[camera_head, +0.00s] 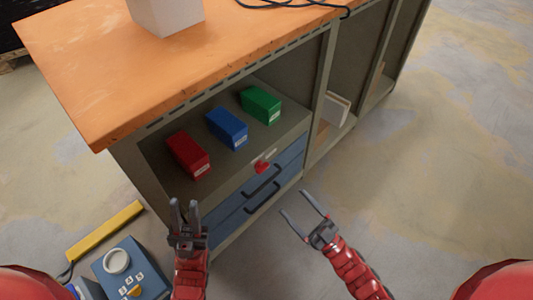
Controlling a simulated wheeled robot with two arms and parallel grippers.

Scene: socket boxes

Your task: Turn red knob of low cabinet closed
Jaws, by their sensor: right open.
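The low cabinet (125,160) is grey-green with an orange wooden top. The small red knob (262,167) is on its front, at the shelf edge above the blue drawers (268,180). The knob's exact angle is too small to tell. My right gripper (302,203) is open and empty, below and right of the knob, apart from the cabinet.
Red (187,155), blue (227,128) and green (261,104) boxes stand on the shelf. A blue control box (133,268) and a yellow bar (105,230) lie on the floor at lower left. A white box (165,15) is on the top. The floor at right is clear.

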